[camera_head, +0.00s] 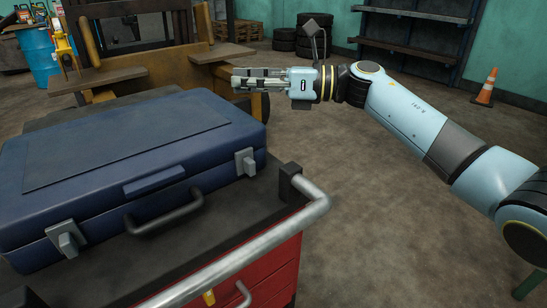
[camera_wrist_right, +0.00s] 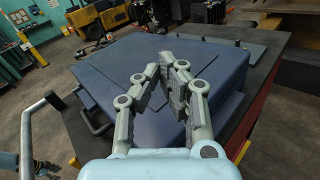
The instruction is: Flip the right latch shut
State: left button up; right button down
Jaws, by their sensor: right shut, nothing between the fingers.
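A closed dark blue case (camera_head: 130,165) lies on top of a red cart (camera_head: 275,272). The right latch (camera_head: 246,162) is a grey metal piece on the case's front, near its right corner. The left latch (camera_head: 66,239) is a similar piece near the left corner. I cannot tell for sure how the right latch's flap stands. My right gripper (camera_head: 257,78) is shut and empty, behind and above the case's right end, apart from the latch. In the right wrist view its fingers (camera_wrist_right: 163,68) point over the blue case (camera_wrist_right: 180,65).
A dark carry handle (camera_head: 165,213) sticks out between the latches. The cart's grey rail (camera_head: 250,245) and its black corner post (camera_head: 288,182) stand in front of the right corner. Floor right of the cart is open, with an orange cone (camera_head: 486,88) far off.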

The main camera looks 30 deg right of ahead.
aim_at(246, 164)
jog(key=s+d+f+n+g+h, duration=0.2)
jog(key=s+d+n+g, duration=0.1)
jog(key=d+n+g, duration=0.2)
jog(key=s+d+f+n+g+h, duration=0.3)
jog(key=s+d+n+g, duration=0.1)
jog(key=d+n+g, duration=0.2)
jog(key=shift+s+d+g+h, duration=0.25)
jog(key=shift+d+g+h, duration=0.05)
jog(key=shift+d+g, duration=0.1)
jog(key=b+x, duration=0.3)
jog(key=x, duration=0.7)
jog(key=shift+s+a, duration=0.1)
jog(key=shift+a, duration=0.05)
jog(key=shift+s+a+p, duration=0.2)
jog(key=shift+a+p, duration=0.3)
jog(key=shift+a, duration=1.3)
